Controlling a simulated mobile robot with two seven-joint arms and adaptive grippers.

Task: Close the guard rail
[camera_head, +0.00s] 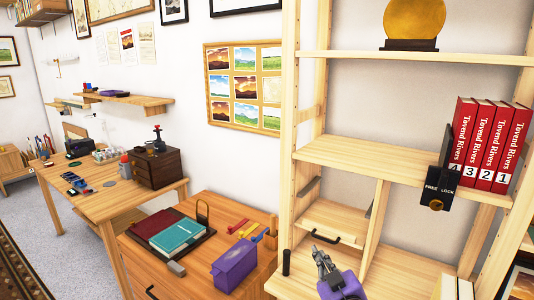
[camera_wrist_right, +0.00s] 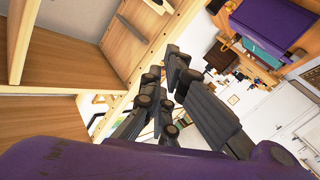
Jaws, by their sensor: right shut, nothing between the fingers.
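The wooden shelf unit (camera_head: 415,157) fills the right of the head view. I cannot tell for sure which part is the guard rail. A black bracket (camera_head: 437,188) marked FREE and LOCK, with a brass knob, stands at the middle shelf's front edge, beside several red books (camera_head: 488,145). A short black upright grip (camera_head: 286,262) is at the unit's lower left edge. My right gripper (camera_head: 322,256) is shut and empty, in front of the lower compartments, right of that grip and apart from it. The gripper's dark fingers (camera_wrist_right: 178,85) also show in the right wrist view. My left gripper is out of view.
A wooden panel with a black handle (camera_head: 325,237) lies in the lower left compartment. A cabinet left of the unit holds a purple box (camera_head: 234,265), books (camera_head: 179,236) and small tools. A desk (camera_head: 95,192) stands farther left. A gold disc (camera_head: 413,20) is on the top shelf.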

